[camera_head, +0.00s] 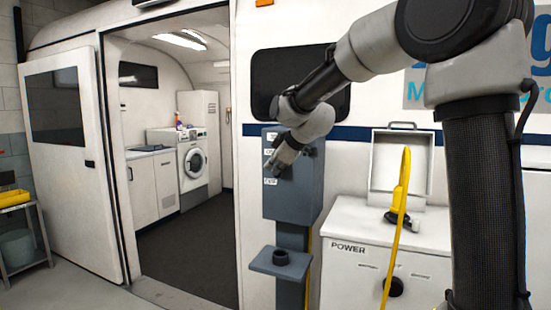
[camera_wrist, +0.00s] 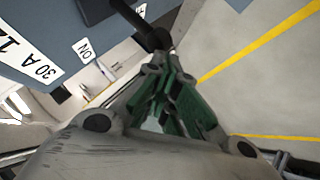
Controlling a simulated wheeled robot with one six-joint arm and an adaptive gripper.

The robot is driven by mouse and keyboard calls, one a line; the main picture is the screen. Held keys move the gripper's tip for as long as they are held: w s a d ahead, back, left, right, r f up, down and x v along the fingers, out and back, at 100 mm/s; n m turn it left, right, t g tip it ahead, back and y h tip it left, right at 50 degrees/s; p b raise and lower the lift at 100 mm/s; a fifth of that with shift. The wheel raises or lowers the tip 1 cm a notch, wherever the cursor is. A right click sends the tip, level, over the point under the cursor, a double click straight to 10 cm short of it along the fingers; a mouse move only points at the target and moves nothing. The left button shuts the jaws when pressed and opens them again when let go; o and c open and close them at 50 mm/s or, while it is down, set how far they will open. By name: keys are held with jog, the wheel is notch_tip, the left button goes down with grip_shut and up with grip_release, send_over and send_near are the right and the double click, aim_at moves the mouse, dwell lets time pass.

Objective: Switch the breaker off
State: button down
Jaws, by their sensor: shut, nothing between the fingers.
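The breaker box (camera_head: 290,205) is a blue-grey cabinet on a post outside the van, with small white labels on its front. In the wrist view the box face (camera_wrist: 45,25) shows an "ON" label (camera_wrist: 85,50), a "30 A" label (camera_wrist: 30,55) and a partly cut-off label. A black lever (camera_wrist: 145,30) sticks out from the box. My gripper (camera_head: 276,172) is in front of the box. In the wrist view its green-padded fingers (camera_wrist: 165,68) are shut and empty, with their tips at the lever's end. I cannot tell if they touch it. The arm hides part of the box front.
A white power cabinet (camera_head: 345,225) with an open-lidded box and yellow cable (camera_head: 397,225) stands right of the post. A small shelf (camera_head: 281,262) juts out below the breaker box. The van doorway is left. The floor (camera_wrist: 230,100) has yellow lines.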

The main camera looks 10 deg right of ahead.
jog(key=shift+s+a+f, duration=0.1)
jog(key=shift+s+f, duration=0.05)
jog(key=shift+f, duration=0.55)
jog(key=shift+r, duration=0.1)
jog(key=shift+r, duration=0.7)
